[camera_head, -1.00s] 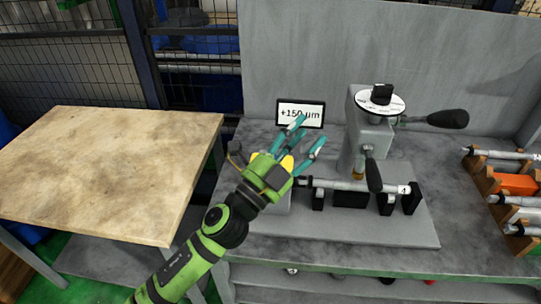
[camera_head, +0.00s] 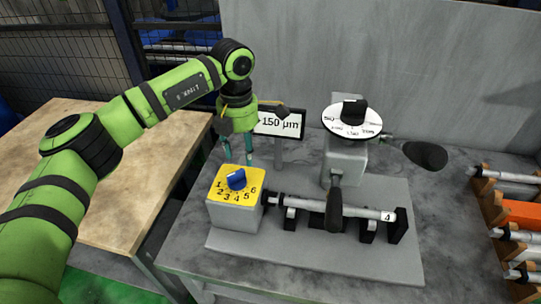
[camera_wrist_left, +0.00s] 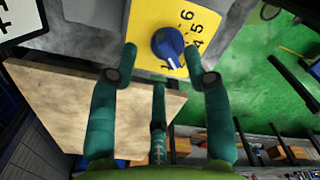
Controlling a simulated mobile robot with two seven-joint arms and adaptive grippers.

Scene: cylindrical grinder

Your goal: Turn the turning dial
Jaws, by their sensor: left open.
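A blue knob (camera_head: 236,179) sits on a yellow plate (camera_head: 221,195) numbered 1 to 6, on top of a grey box. It also shows in the wrist view (camera_wrist_left: 168,45), with a white pointer mark. A second, black knob (camera_head: 353,111) stands on a white round scale (camera_head: 341,122) on the grey machine head. My left gripper (camera_head: 239,158) points down behind the yellow plate, its teal fingers open and empty. In the wrist view the blue knob lies beyond and between the spread fingertips (camera_wrist_left: 160,60), and seems apart from them. My right gripper is not in view.
A display sign (camera_head: 280,123) reading 150 µm stands close behind my left gripper. A shaft (camera_head: 345,209) lies on supports right of the grey box. A black-handled lever (camera_head: 424,155) sticks out right. A wooden table (camera_head: 120,215) is left, a shaft rack (camera_head: 495,208) right.

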